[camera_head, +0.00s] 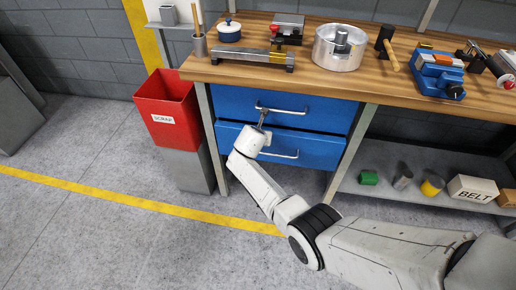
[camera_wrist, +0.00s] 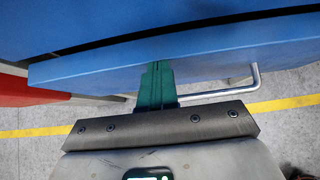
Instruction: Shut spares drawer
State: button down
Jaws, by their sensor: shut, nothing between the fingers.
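Two blue drawers sit under the workbench, an upper drawer (camera_head: 235,100) and a lower drawer (camera_head: 315,152), each with a silver bar handle. No spares label is readable. My gripper (camera_head: 264,112) is shut and empty, its tip over the upper handle in the head view. In the wrist view its green fingers (camera_wrist: 155,72) point at a blue drawer front (camera_wrist: 210,62), with a bar handle (camera_wrist: 225,90) to their right. A dark gap runs along that front's upper edge. Whether the fingertips touch the front cannot be told.
A red scrap bin (camera_head: 168,108) stands left of the drawers. The wooden benchtop (camera_head: 215,70) above carries tools and a metal pot (camera_head: 340,48). A lower shelf (camera_head: 400,200) at right holds several small items and a BELT box (camera_head: 472,189). The floor at left is clear.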

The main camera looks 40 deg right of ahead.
aim_at(263, 127)
jog(key=shift+w+d+f+b, duration=0.1)
jog(key=shift+w+d+b, duration=0.2)
jog(key=shift+w+d, duration=0.25)
jog(key=shift+w+d+b, duration=0.25)
jog(key=shift+w+d, duration=0.1)
jog(key=shift+d, duration=0.35)
jog(key=shift+w+d+r, duration=0.1)
jog(key=shift+w+r, duration=0.05)
jog(key=shift+r, duration=0.15)
